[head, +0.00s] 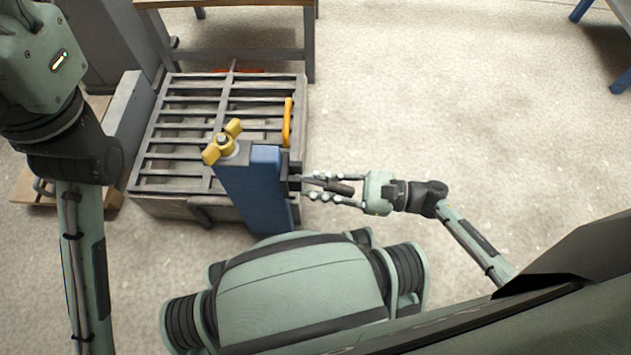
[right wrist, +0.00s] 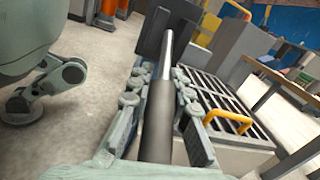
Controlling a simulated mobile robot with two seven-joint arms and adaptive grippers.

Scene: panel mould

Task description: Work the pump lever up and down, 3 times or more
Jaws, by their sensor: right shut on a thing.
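The pump lever (head: 338,187) is a short rod with a dark grip, sticking out to the right from a dark bracket on the blue pump post (head: 257,200). My right gripper (head: 315,188) has its fingers on both sides of the lever and is shut on it. In the right wrist view the lever (right wrist: 158,115) runs lengthwise between the fingers, with its bare metal rod reaching to a dark plate (right wrist: 168,28). My left arm comes in at the left of the head view, but its gripper is out of the picture.
A yellow wing knob (head: 222,142) sits on top of the post. Behind it lies a grey slatted mould (head: 160,130) with a yellow handle (head: 287,122). A table (head: 235,52) stands at the back. The floor to the right is clear.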

